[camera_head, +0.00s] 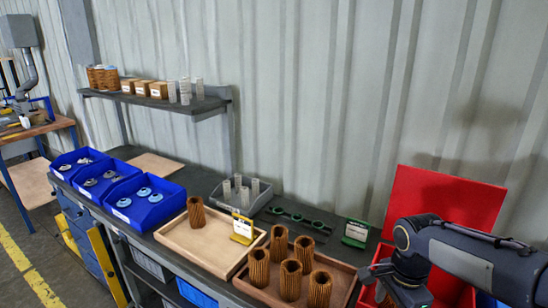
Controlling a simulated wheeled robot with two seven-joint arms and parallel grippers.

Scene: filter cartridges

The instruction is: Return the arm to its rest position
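My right arm (480,262) comes in from the right edge, over the open red box (455,290). My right gripper (385,290) points down at the box's left side; its fingertips are not clear, so its opening cannot be told. My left gripper is not in view. Several brown ribbed filter cartridges (291,279) stand upright in the dark wooden tray (340,270). One more brown cartridge (196,212) stands in the lighter wooden tray (207,248) to the left, with a yellow card holder (242,229) at that tray's right end.
The red lid (440,205) stands up behind the box. A green card holder (355,233), dark green rings (298,219) and a grey bin (263,198) of pale cylinders are at the back. Blue bins (122,210) with discs are at left. A stocked shelf (200,107) hangs above.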

